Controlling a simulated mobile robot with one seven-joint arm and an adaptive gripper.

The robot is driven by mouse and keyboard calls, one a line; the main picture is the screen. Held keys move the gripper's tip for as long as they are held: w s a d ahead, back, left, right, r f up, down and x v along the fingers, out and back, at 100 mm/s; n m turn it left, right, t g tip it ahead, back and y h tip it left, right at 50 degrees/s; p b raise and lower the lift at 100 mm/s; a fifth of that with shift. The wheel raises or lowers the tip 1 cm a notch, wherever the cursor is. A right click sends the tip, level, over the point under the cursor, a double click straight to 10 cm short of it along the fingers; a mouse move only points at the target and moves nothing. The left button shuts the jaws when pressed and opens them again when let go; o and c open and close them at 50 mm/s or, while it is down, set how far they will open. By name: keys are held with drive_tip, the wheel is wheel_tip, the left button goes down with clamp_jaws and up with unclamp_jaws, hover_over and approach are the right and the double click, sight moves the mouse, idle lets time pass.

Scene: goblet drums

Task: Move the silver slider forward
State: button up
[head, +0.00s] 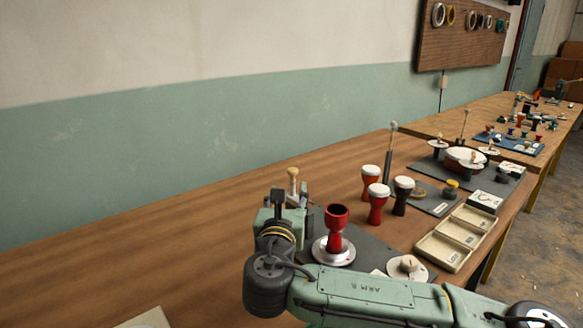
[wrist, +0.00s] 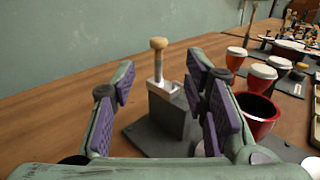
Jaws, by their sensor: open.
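A silver slider (wrist: 159,70) with a pale wooden knob stands upright on a dark grey block, in the middle of the wrist view. In the head view its wooden knob (head: 292,173) shows above my gripper (head: 287,203), which hides most of the block. My gripper is open, and its purple-padded fingers spread to the left and right of the slider in the wrist view (wrist: 160,92). Nothing is held between them. I cannot tell whether the fingertips reach the slider or stop short of it.
A red goblet drum shell (head: 336,222) stands on a round silver base right of my gripper, close to the right finger in the wrist view. Several white-topped drums (head: 378,200) and a divided tray (head: 455,238) lie farther right.

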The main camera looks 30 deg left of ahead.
sight(292, 173)
drive_tip(key=x, duration=1)
drive_tip(key=shift+a+p, duration=0.1)
drive_tip(key=shift+p, duration=0.3)
clamp_jaws()
